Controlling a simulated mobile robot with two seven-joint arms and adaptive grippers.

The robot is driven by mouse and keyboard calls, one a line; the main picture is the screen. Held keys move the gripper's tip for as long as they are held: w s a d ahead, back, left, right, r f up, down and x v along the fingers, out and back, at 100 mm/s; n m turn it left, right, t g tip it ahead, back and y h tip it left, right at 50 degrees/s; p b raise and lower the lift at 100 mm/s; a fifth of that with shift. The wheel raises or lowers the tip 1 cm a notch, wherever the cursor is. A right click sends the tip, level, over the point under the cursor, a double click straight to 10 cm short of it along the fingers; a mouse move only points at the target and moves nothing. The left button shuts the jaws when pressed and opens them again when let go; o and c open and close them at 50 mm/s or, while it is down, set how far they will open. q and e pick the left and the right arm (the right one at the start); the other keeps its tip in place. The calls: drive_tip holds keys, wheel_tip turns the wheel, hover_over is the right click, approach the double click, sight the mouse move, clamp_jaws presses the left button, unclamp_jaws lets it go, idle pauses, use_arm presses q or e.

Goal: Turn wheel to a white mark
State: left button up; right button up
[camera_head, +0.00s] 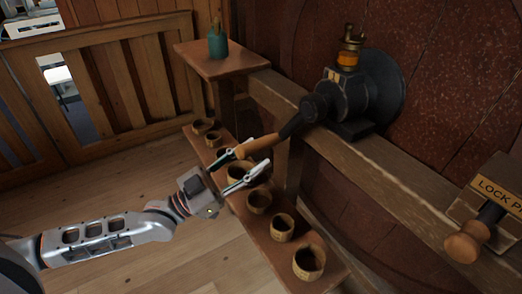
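A black crank mechanism (345,100) is mounted on the wooden beam at the upper right. Its dark lever ends in a light wooden handle (259,146) that points down and left. My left gripper (248,157) comes in from the left with its two fingers spread. The handle's end lies near and between the fingertips in the picture; I cannot tell whether they touch it. Behind the mechanism is a large dark red round surface (450,85), perhaps the wheel. I cannot make out a white mark. My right gripper is not in view.
Several small wooden cups (282,228) stand in a row on a low shelf (262,236) under the gripper. A "LOCK P…" sign (497,190) and a knobbed lever (466,243) are at right. Floor at lower left is clear.

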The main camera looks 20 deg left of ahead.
use_arm(q)
drive_tip(key=v, duration=0.9)
drive_tip(key=shift+w+d+r+n+t+y+p, duration=0.35)
drive_tip(key=shift+w+d+r+n+p, duration=0.5)
drive_tip(key=shift+w+d+p, duration=0.4)
drive_tip(key=shift+w+d+r+n+t+y+p, duration=0.3)
drive_tip(key=shift+w+d+r+n+p, duration=0.65)
drive_tip(key=shift+w, duration=0.55)
drive_tip(key=shift+w+d+r+n+t+y+p, duration=0.3)
drive_tip(key=shift+w+d+r+n+p, duration=0.5)
drive_tip(key=shift+w+d+p, duration=0.4)
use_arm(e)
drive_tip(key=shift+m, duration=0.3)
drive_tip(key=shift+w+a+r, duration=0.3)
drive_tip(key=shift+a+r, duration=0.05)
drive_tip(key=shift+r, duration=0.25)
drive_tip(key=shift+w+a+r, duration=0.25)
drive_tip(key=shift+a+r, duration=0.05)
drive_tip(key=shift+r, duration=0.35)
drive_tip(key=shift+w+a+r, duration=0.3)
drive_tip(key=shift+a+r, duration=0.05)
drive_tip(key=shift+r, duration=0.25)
use_arm(q)
drive_tip(key=shift+w+a, duration=0.15)
drive_tip(key=shift+a, duration=0.05)
drive_tip(key=shift+y, duration=0.25)
clamp_jaws()
